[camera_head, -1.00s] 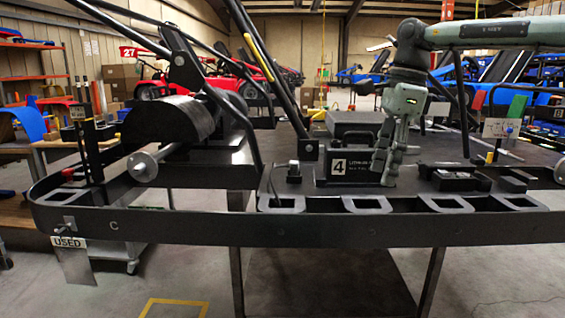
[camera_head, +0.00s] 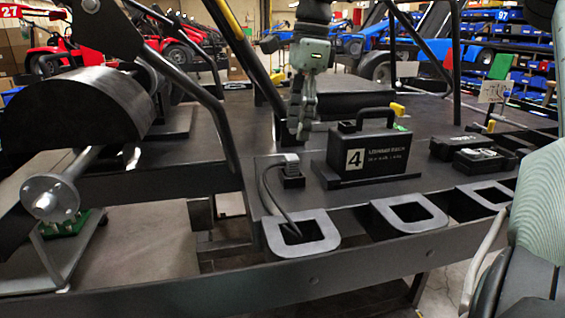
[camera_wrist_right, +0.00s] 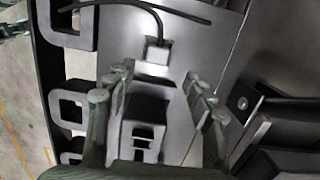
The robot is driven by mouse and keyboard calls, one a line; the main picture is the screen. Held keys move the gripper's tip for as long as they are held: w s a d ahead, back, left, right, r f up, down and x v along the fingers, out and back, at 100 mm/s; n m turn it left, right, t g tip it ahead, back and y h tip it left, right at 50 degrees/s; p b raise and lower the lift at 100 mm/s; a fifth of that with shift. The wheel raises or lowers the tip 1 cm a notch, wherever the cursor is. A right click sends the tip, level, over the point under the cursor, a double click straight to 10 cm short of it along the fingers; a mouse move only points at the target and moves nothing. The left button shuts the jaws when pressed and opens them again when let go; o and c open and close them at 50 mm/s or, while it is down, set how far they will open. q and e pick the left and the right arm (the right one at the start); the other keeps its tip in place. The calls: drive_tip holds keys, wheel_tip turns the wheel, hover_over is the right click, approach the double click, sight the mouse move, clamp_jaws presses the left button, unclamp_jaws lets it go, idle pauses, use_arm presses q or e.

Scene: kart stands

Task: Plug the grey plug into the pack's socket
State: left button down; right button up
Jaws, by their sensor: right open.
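The grey plug (camera_head: 291,160) stands on a small black block on the dark deck, with its black cable looping down to the left. It also shows in the right wrist view (camera_wrist_right: 157,53), ahead of the fingers. The black pack (camera_head: 372,152), marked 4 with a carry handle on top, sits upright just right of the plug. I cannot make out its socket for certain. My right gripper (camera_head: 301,128) points down, open and empty, behind the plug in the head view. In the wrist view its fingers (camera_wrist_right: 158,100) are spread apart, clear of the plug.
Black boxes (camera_head: 474,153) lie right of the pack. Grey-rimmed openings (camera_head: 410,213) line the deck's front edge. Slanted black bars and a dark drum (camera_head: 75,118) stand at left. My own arm link fills the right foreground.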

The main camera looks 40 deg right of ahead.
sight(292, 156)
drive_tip(key=f, duration=0.3)
drive_tip(key=a+f, duration=0.1)
drive_tip(key=f, duration=0.2)
drive_tip(key=shift+a, duration=0.15)
drive_tip(key=shift+w, duration=0.1)
drive_tip(key=shift+c, duration=0.3)
clamp_jaws()
